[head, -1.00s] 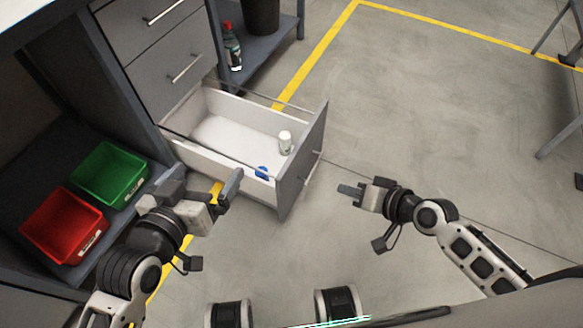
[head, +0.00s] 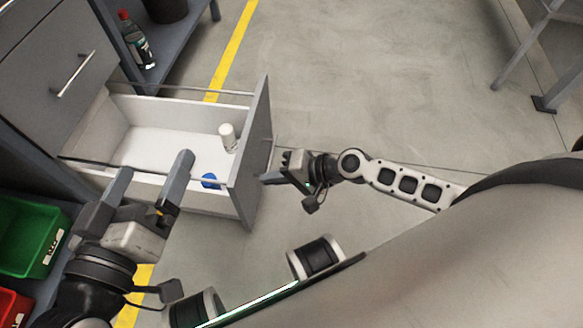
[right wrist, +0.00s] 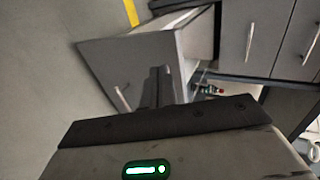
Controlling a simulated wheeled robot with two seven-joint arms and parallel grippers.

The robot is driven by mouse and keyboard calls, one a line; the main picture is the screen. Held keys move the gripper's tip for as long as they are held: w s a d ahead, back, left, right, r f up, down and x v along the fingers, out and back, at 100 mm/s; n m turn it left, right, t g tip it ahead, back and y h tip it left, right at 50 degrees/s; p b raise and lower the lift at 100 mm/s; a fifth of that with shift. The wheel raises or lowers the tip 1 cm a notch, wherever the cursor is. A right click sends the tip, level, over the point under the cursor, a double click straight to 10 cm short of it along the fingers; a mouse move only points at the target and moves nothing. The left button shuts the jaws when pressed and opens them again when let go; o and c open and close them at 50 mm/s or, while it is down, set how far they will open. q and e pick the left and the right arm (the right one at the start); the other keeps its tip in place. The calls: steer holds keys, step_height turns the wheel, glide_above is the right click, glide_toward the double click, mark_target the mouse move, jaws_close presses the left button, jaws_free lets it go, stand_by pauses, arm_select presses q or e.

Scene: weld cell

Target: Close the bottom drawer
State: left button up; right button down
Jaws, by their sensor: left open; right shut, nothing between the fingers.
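The bottom drawer (head: 247,204) is pulled out from the grey cabinet. It holds a white bottle (head: 228,137) and a blue item (head: 210,181). In the right wrist view the drawer front (right wrist: 125,68) is ahead with its handle (right wrist: 122,99) to the left of the fingers. My right gripper (head: 265,179) is shut and empty, at the outer face of the drawer front; I cannot tell whether it touches. It also shows in the right wrist view (right wrist: 158,76). My left gripper (head: 152,172) is open and empty, in front of the drawer's near side wall.
A closed upper drawer (head: 50,85) is above the open one. A green bin (head: 28,235) and a red bin (head: 12,306) sit at the lower left. A bottle with a red cap (head: 136,40) stands on a low shelf behind.

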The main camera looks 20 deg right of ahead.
mark_target(237, 178)
steer(key=w+a, duration=0.2)
steer(key=a, duration=0.1)
steer(key=w+a, duration=0.1)
steer(key=shift+a+f, duration=0.2)
steer(key=shift+f, duration=0.2)
steer(key=shift+w+a, duration=0.1)
